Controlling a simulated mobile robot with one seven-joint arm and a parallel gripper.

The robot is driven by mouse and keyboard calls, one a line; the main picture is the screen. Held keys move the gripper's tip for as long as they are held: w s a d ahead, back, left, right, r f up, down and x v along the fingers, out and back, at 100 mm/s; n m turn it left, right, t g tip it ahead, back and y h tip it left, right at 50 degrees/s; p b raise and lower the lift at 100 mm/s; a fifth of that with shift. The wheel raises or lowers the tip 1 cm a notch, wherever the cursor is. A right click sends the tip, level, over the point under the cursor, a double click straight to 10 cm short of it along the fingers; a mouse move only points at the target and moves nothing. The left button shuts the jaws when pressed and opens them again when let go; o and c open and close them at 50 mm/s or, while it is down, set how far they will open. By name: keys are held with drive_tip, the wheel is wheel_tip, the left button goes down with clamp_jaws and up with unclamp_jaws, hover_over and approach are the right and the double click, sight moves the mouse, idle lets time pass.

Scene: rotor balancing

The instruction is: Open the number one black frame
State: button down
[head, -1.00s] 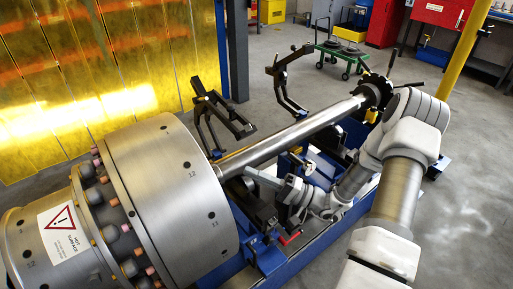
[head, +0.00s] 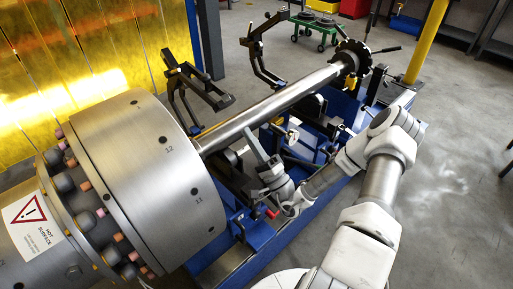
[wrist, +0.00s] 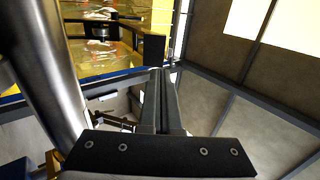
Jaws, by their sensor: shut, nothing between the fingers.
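Two black frames stand on the far side of the long steel shaft (head: 270,108). The nearer black frame (head: 200,90), close to the big steel rotor drum (head: 150,175), is swung up and away from the shaft. The farther black frame (head: 259,55) also stands up clear of the shaft. I cannot read a number on either one. My gripper (head: 249,132) is on the near side of the shaft, its shut, empty fingers pointing up beside it. In the wrist view my gripper (wrist: 160,75) shows shut fingers, with the shaft (wrist: 48,80) to their left and black frame parts (wrist: 102,28) beyond.
The blue machine bed (head: 262,232) lies below my arm, with a red handle (head: 271,214) near my wrist. A toothed black disc (head: 352,57) sits at the shaft's far end. A yellow post (head: 428,40) stands at right. Grey floor at right is free.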

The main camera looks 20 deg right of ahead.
sight(229, 104)
drive_tip(key=x, duration=0.7)
drive_tip(key=shift+w+a+r+b, duration=0.1)
drive_tip(key=shift+w+b, duration=0.1)
drive_tip(key=shift+b, duration=0.15)
drive_tip(key=shift+r, duration=0.1)
drive_tip(key=shift+w+r, duration=0.1)
drive_tip(key=shift+w+a+r+p, duration=0.15)
drive_tip(key=shift+w+r+p, duration=0.1)
drive_tip(key=shift+r+p, duration=0.4)
drive_tip(key=w+a+r+g+h+p, duration=0.1)
drive_tip(key=w+a+r+g+p, duration=0.1)
drive_tip(key=w+a+r+p, duration=0.2)
drive_tip(key=w+a+r+g+h+p, duration=0.1)
drive_tip(key=w+a+r+g+p, duration=0.2)
drive_tip(key=w+r+p, duration=0.3)
drive_tip(key=w+p, duration=0.4)
drive_tip(key=w, duration=0.5)
drive_tip(key=shift+a, duration=0.4)
drive_tip(key=shift+d, duration=0.1)
